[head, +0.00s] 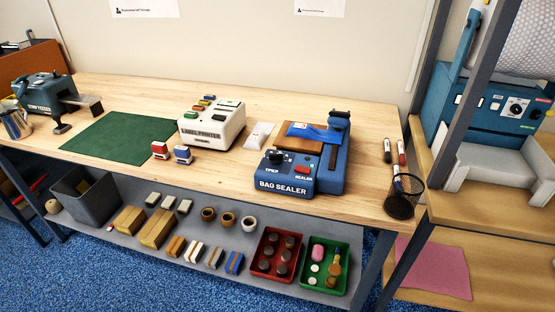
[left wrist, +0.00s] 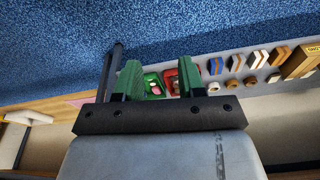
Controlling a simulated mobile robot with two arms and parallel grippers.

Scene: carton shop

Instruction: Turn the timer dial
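The blue bag sealer (head: 287,183) stands on the wooden bench, right of centre in the head view. Its black timer dial (head: 275,157) is a round knob on the sloped front panel, above the word TIMER and left of a red switch (head: 303,169). The dial's exact pointer angle is too small to tell. My left gripper (left wrist: 158,80) shows in the left wrist view, with two green fingers spread apart and nothing between them. It is away from the dial; the bag sealer is not in that view. Neither gripper shows in the head view.
A white label printer (head: 212,126) stands left of the sealer, with stamps and a green mat (head: 113,137). A black mesh cup (head: 402,196) stands at the bench's right front corner. A blue machine with another dial (head: 516,107) is on the right rack. A shelf below holds trays.

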